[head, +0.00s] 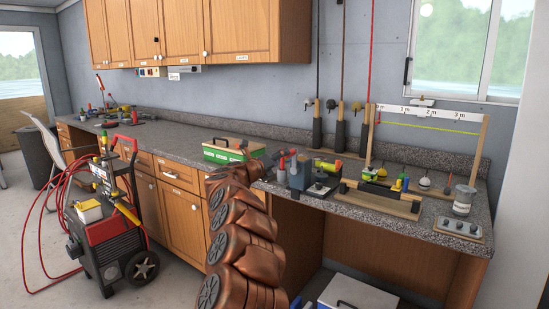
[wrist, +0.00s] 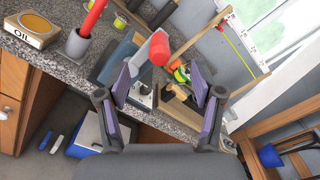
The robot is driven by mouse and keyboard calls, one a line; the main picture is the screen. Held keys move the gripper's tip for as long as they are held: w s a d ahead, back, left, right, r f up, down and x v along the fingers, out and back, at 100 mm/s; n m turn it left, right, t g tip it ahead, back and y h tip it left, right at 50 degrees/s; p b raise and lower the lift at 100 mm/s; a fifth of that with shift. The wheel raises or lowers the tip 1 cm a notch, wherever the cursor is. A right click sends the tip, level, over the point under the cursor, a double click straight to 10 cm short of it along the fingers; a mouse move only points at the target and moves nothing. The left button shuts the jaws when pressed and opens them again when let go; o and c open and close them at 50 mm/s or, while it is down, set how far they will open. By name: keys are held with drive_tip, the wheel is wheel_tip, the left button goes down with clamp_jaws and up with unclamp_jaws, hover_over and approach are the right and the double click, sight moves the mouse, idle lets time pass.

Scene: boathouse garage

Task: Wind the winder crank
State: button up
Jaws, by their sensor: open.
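My gripper (wrist: 164,80) is open in the wrist view, its two purple-grey fingers spread above the bench with nothing held between them. A pale arm with a red knob (wrist: 159,51) shows between and beyond the fingertips; it looks like the winder crank. It is beside a blue-grey block (wrist: 122,58) and a metal-topped base (wrist: 144,95). Contact with the gripper is not visible. In the head view the dark winder-like unit (head: 321,187) stands on the bench; its crank is too small to make out surely. I cannot make out my gripper clearly there.
A wooden stand (head: 380,206) is to the right, with bottles and a grey can (head: 464,199) beyond. A box with a wooden lid (head: 226,151) is to the left. A red tool stands in a grey cup (wrist: 78,46). A pressure washer (head: 105,225) stands on the floor.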

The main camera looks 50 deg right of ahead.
drive_tip(key=d+p, duration=0.5)
drive_tip(key=shift+d+r, duration=0.15)
drive_tip(key=shift+r, duration=0.1)
drive_tip(key=shift+w+d+f+p, duration=0.1)
drive_tip(key=shift+p, duration=0.2)
drive_tip(key=shift+d+p, duration=0.45)
drive_tip(key=shift+p, duration=0.2)
drive_tip(key=shift+d+f, duration=0.1)
drive_tip(key=shift+f, duration=0.05)
drive_tip(key=shift+c, duration=0.3)
clamp_jaws()
